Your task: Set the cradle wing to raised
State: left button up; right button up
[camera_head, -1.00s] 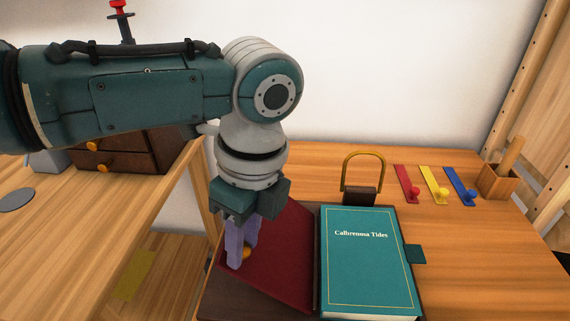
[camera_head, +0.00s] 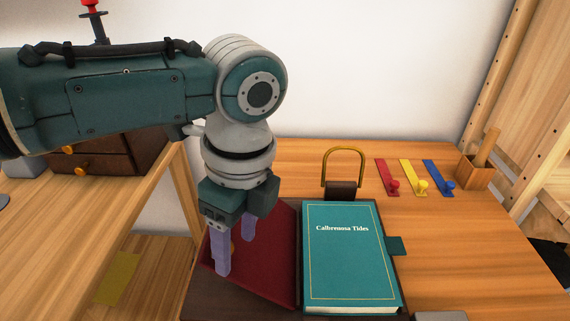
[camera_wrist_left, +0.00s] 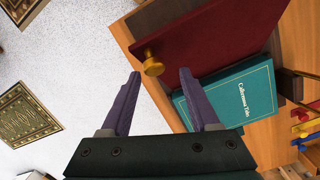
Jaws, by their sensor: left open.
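The cradle wing (camera_head: 272,262) is a dark red panel left of the teal book (camera_head: 345,265) on the dark cradle (camera_head: 215,303). It lies out to the side, sloping; its exact angle is hard to tell. It also shows in the left wrist view (camera_wrist_left: 215,35). Its yellow knob (camera_wrist_left: 152,66) stands out near the wing's outer edge. My left gripper (camera_head: 236,255) is open at the knob. In the left wrist view, the knob is near the gap between the fingertips (camera_wrist_left: 160,74), apart from both. In the head view a finger partly hides it. My right gripper is not in view.
Behind the book stands a brass loop on a dark block (camera_head: 341,189). Red (camera_head: 385,175), yellow (camera_head: 411,175) and blue (camera_head: 436,175) levers and a wooden box (camera_head: 472,172) are at the back right. A drawer cabinet (camera_head: 110,155) stands left. The table right of the book is mostly clear.

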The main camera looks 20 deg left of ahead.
pick_arm(q)
notch_tip(320, 180, up, 10)
jog(key=d+p, duration=0.1)
jog(key=shift+w+d+p, duration=0.15)
jog(key=shift+p, duration=0.25)
jog(key=shift+f, duration=0.1)
